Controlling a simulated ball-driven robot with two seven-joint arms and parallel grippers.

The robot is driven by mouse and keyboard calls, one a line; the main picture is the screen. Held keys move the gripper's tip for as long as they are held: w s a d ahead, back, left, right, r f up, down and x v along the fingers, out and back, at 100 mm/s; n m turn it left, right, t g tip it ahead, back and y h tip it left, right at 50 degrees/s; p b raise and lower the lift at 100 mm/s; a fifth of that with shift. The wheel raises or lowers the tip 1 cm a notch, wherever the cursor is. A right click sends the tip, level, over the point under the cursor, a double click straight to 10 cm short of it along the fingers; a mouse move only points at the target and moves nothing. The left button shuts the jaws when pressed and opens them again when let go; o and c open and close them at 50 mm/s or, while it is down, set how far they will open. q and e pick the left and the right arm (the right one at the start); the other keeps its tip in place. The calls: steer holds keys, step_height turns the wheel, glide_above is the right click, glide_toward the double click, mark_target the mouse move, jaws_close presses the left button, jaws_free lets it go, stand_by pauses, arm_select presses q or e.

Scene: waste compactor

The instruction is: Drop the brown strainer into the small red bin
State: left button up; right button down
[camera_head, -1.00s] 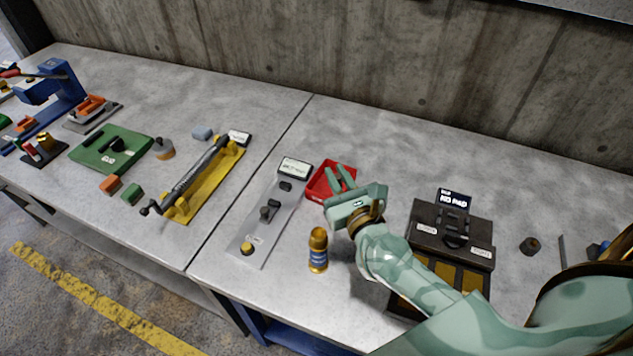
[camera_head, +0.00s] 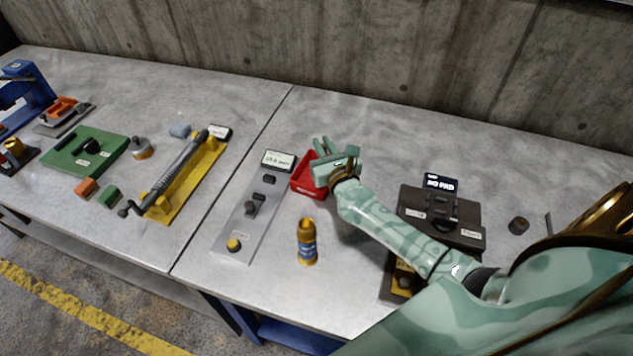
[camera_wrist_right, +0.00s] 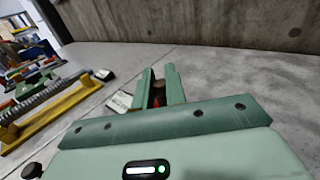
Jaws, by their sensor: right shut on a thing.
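My right gripper (camera_head: 324,147) is over the back right part of the small red bin (camera_head: 301,188) in the head view and hides part of it. In the right wrist view its fingers (camera_wrist_right: 160,88) are shut on a small brown piece, which I take as the brown strainer (camera_wrist_right: 159,91). A bit of red shows below it between the fingers. The strainer cannot be made out in the head view. My left gripper is not in view.
A gold-and-blue bottle (camera_head: 307,243) stands in front of the bin. A grey panel (camera_head: 243,222) lies left of it. A dark box (camera_head: 440,212) and a small dark cylinder (camera_head: 519,225) are to the right. The back of the table is clear.

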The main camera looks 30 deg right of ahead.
steer(key=c, duration=1.3)
jaws_free()
steer(key=shift+c, duration=0.2)
steer(key=s+a, duration=0.3)
steer(key=s, duration=1.3)
steer(key=shift+a, duration=0.1)
